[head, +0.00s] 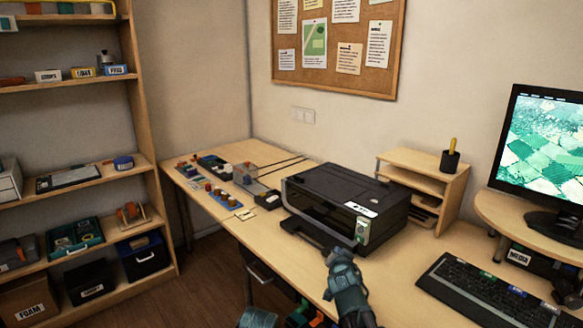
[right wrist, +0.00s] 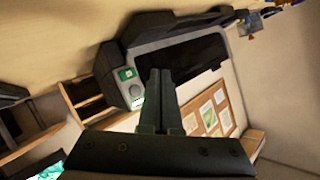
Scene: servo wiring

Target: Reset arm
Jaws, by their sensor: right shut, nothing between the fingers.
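My right gripper (head: 338,257) is low in the middle of the head view, in front of the black printer (head: 345,205). Its fingers are shut with nothing between them. In the right wrist view the closed fingers (right wrist: 160,76) point up the picture and overlap the printer (right wrist: 185,55), which appears tilted there. I cannot tell whether the gripper touches anything. A dark rounded part of mine shows at the bottom edge of the head view, but no left gripper fingers are visible.
Small parts lie on a blue mat (head: 222,197) on the desk's left end, near a clear box (head: 247,177). A wooden organizer (head: 425,185), keyboard (head: 485,290) and monitor (head: 545,145) stand to the right. Shelves (head: 75,178) are at the left.

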